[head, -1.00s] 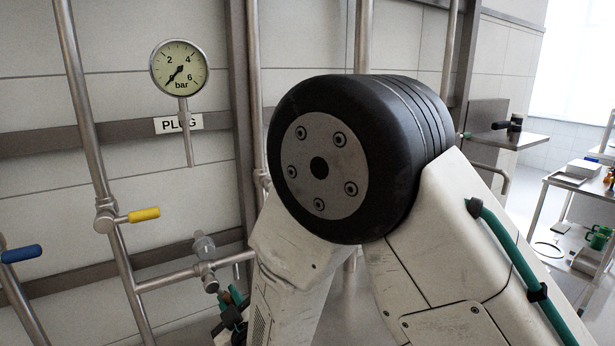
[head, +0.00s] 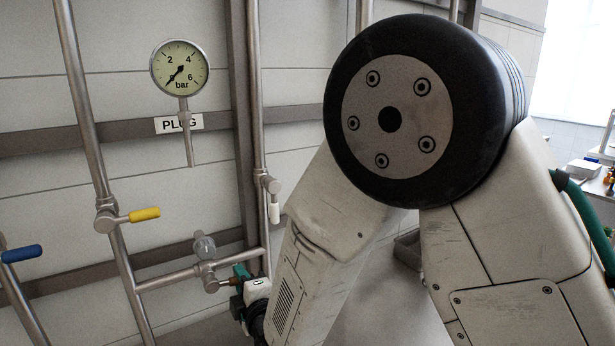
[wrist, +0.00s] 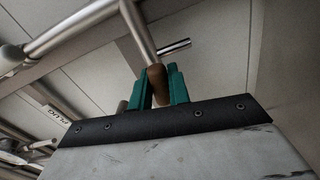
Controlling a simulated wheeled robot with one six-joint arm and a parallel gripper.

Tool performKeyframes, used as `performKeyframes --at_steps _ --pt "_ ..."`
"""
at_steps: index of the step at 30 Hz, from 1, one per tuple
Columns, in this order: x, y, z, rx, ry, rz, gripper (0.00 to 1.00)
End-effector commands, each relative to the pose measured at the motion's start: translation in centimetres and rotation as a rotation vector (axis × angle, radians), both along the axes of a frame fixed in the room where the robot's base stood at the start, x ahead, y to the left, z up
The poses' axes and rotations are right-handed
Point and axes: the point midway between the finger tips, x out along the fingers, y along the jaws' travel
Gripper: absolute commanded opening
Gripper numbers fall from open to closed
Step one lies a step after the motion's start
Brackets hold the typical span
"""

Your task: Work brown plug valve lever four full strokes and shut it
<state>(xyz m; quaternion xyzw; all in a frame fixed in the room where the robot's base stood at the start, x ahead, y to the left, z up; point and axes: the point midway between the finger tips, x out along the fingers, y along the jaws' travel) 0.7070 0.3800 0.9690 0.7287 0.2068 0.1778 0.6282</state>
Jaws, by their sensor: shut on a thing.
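The brown plug valve lever (wrist: 157,84) sits between the two teal fingers of my gripper (wrist: 160,88) in the wrist view, and the gripper is shut on its grip. In the head view the lever (head: 229,282) points right from the valve body (head: 207,268) on the horizontal pipe, with my gripper (head: 240,276) at its end. Much of the lever is covered by the fingers. The round gauge (head: 180,68) above the PLUG label (head: 180,124) has its needle near 0 bar.
A yellow lever (head: 144,214) and a blue lever (head: 21,253) sit on pipes to the left. A white-handled lever (head: 275,212) hangs down on the pipe above my gripper. A clear bulb-shaped fitting (head: 204,246) stands on the plug valve.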

Motion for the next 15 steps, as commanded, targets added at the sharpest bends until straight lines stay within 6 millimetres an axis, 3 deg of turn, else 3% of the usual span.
performKeyframes --at_steps 9,15 --pt "0.2 -0.6 1.0 -0.173 -0.099 -0.01 0.0" --pt "0.3 -0.7 1.1 -0.177 -0.102 -0.011 0.0"
